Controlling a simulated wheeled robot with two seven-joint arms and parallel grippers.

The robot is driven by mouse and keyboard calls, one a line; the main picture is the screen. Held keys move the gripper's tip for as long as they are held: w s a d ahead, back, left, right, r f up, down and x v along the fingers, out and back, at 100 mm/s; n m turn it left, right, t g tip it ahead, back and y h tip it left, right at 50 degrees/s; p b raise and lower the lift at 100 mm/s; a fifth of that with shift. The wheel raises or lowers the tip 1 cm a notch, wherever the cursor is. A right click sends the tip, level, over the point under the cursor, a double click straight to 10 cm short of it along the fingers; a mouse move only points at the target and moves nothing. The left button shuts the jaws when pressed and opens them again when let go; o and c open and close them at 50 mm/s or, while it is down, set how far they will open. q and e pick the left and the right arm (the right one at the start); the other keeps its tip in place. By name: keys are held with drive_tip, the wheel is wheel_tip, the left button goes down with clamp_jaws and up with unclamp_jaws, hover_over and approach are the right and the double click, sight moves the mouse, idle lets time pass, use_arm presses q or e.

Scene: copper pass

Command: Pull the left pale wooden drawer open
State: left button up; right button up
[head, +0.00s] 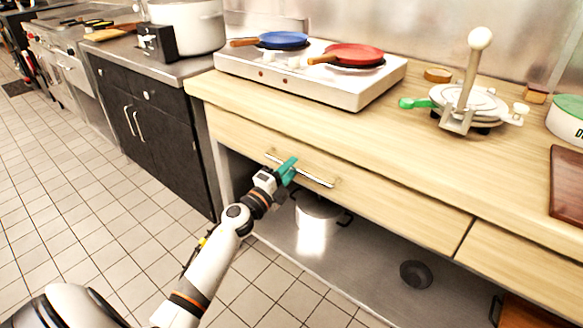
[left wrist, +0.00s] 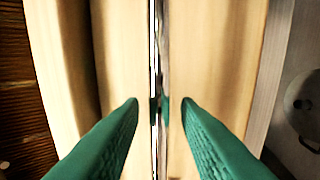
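The left pale wooden drawer (head: 390,197) is under the counter and looks shut, its front in line with the drawer to its right. Its long metal bar handle (head: 318,180) crosses the front; in the left wrist view the handle (left wrist: 157,60) runs upright through the middle. My left gripper (head: 287,169) is at the left part of the handle. Its green fingers (left wrist: 160,103) are spread, one on each side of the bar, with a gap showing on both sides. My right gripper is not in view.
A white stove (head: 300,84) with a blue pan (head: 283,40) and a red pan (head: 352,55) stands on the counter. A metal pot (head: 318,212) and a dark round object (head: 415,274) sit on the shelf below. The tiled floor (head: 95,215) in front is clear.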

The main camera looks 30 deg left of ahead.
use_arm(q)
drive_tip(key=shift+w+r, duration=0.1)
drive_tip(key=shift+w, duration=0.35)
clamp_jaws()
